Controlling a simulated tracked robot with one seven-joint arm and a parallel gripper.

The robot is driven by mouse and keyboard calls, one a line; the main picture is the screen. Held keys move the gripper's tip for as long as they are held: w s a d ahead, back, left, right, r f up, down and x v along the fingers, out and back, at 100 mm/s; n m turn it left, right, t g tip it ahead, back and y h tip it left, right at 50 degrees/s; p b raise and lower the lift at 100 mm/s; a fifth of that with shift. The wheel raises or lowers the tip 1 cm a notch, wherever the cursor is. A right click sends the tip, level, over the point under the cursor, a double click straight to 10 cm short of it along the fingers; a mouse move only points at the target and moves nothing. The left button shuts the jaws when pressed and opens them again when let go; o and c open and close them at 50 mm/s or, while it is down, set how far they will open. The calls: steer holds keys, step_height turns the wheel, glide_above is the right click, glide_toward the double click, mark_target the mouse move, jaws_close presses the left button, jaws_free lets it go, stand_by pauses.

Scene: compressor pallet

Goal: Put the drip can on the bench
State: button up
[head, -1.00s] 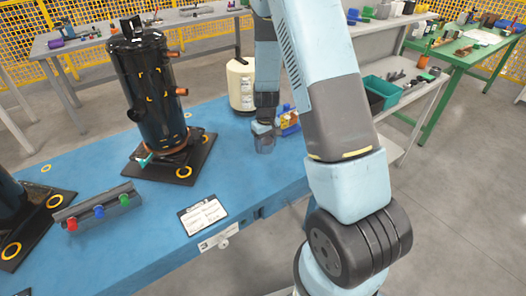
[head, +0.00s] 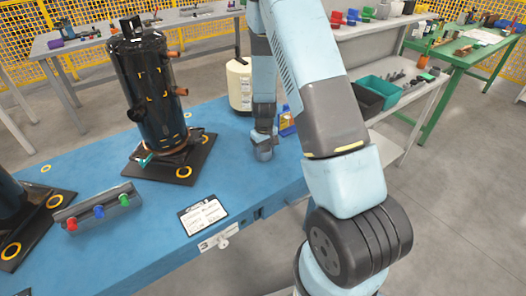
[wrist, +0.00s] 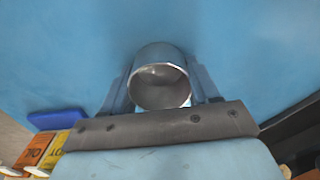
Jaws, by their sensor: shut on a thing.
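My gripper (head: 264,140) is low over the blue pallet deck (head: 235,125). It is shut on a small grey metal can, the drip can (head: 263,154), which is partly covered by the fingers in the head view. In the wrist view the can (wrist: 158,84) is between the two fingers, its round open mouth facing the camera; its inside looks empty. Whether its base touches the deck cannot be told. A grey bench (head: 350,34) stands to the right beyond the pallet, with a lower shelf. Which table the task calls the bench cannot be told.
A tall black compressor (head: 152,90) is to the left. Teal (head: 383,88) and black (head: 367,97) trays sit on the bench's shelf. A green table (head: 470,45) is far right.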

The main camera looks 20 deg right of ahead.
steer(key=o, duration=1.1)
steer(key=shift+o, duration=0.2)
